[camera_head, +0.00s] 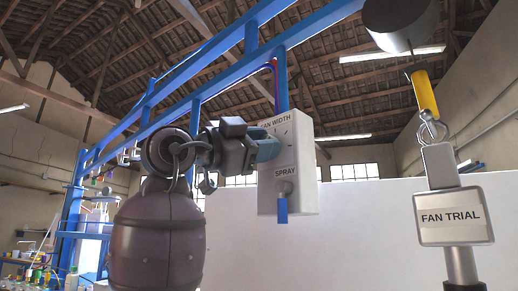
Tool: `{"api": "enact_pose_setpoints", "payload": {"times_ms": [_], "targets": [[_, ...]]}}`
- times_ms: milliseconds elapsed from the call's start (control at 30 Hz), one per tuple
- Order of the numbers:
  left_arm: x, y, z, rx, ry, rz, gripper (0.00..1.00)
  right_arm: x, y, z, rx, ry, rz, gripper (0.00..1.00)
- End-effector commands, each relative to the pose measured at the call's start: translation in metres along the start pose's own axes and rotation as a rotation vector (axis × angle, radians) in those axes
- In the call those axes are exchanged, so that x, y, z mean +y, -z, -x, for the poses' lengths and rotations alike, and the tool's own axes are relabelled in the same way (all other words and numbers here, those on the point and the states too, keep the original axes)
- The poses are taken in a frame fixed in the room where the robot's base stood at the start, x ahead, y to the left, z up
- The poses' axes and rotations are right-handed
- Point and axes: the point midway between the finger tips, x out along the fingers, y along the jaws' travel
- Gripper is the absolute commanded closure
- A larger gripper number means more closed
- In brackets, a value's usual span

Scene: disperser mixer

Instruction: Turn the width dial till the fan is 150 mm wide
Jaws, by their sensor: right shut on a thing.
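A pale box labelled FAN WIDTH (305,175) is mounted under a blue frame. My right gripper (268,147) reaches it from the left and is shut at the dial position, just below the FAN WIDTH label. The dial itself is mostly hidden by the gripper, so its setting cannot be read. A small dark mark shows on the box face right of the gripper. Below it, the same box has a SPRAY label and a blue lever (281,208) pointing down. My left gripper is not in view.
Blue beams (215,48) run diagonally above the box. A yellow piece (425,93) and a dark grey cylinder (400,22) are above the FAN TRIAL sign. A white wall panel (370,225) stands behind. Several bottles are at the lower left. Space between box and sign is clear.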

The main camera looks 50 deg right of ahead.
Motion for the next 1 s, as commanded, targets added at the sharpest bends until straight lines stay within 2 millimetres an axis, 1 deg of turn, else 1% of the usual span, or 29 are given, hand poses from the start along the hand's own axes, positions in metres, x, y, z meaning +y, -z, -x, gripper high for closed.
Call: {"api": "enact_pose_setpoints", "payload": {"times_ms": [500, 533, 600, 700, 1000], "targets": [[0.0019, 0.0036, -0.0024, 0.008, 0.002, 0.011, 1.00, 0.0001, 0.0002, -0.0001, -0.002, -0.009, -0.022, 0.90], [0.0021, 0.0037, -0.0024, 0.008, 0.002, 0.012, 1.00, 0.0001, 0.0002, -0.0001, -0.002, -0.009, -0.021, 0.65], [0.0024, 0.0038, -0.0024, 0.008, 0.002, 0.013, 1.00, 0.0001, 0.0002, -0.0001, -0.002, -0.009, -0.021, 0.54], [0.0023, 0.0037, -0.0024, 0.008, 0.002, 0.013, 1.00, 0.0001, 0.0002, -0.0001, -0.002, -0.009, -0.021, 0.41], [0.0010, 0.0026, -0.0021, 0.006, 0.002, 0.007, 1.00, -0.0001, -0.0001, 0.0018, -0.001, -0.008, -0.020, 0.41]]}}
